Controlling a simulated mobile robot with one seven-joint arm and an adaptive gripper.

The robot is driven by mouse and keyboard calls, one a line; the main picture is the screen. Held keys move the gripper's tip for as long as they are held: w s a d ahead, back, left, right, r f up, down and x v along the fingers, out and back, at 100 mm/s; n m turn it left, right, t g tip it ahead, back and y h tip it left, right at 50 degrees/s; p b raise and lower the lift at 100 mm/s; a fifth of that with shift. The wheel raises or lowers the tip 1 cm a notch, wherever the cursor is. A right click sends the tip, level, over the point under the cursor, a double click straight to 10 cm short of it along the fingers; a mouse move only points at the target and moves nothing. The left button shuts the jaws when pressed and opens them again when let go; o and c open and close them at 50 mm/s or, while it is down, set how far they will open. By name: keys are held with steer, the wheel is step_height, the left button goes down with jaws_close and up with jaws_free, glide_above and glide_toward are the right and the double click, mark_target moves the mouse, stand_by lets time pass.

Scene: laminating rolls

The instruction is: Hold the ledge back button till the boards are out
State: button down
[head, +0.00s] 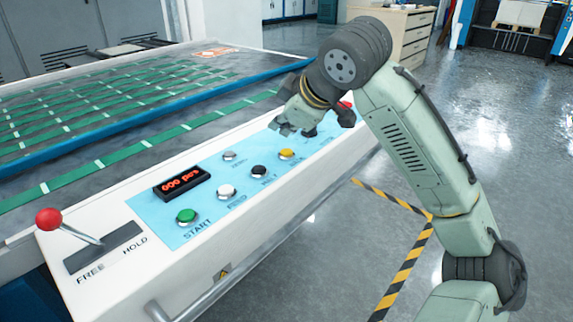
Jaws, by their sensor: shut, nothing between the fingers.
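The control panel (211,208) is a light-blue plate on the white machine front. It carries a green button (187,216) marked START, a white button (227,191), a black button (258,172), a yellow button (286,154) and a small silver one (229,155). The far labels are too small to read, so I cannot tell which button is ledge back. My gripper (285,130) is shut and empty over the panel's far end, beyond the yellow button. Whether it touches anything there is hidden. No boards are recognisable in view.
A red-knobbed lever (49,219) stands at the near left by FREE and HOLD. A red display (181,182) reads 000 pcs. Green belts (120,103) run behind the panel. Yellow-black floor tape (407,264) marks open floor at right; a drawer cabinet (408,36) stands behind.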

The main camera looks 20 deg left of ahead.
mark_target(283, 153)
steer(key=shift+f+b, duration=0.35)
steer(key=shift+f, duration=0.65)
stand_by(0.7)
steer(key=shift+f, duration=0.4)
steer(key=shift+f, duration=0.4)
stand_by(3.8)
steer(key=shift+r, duration=0.1)
stand_by(1.4)
steer(key=shift+r+p, duration=0.65)
steer(key=shift+r, duration=0.1)
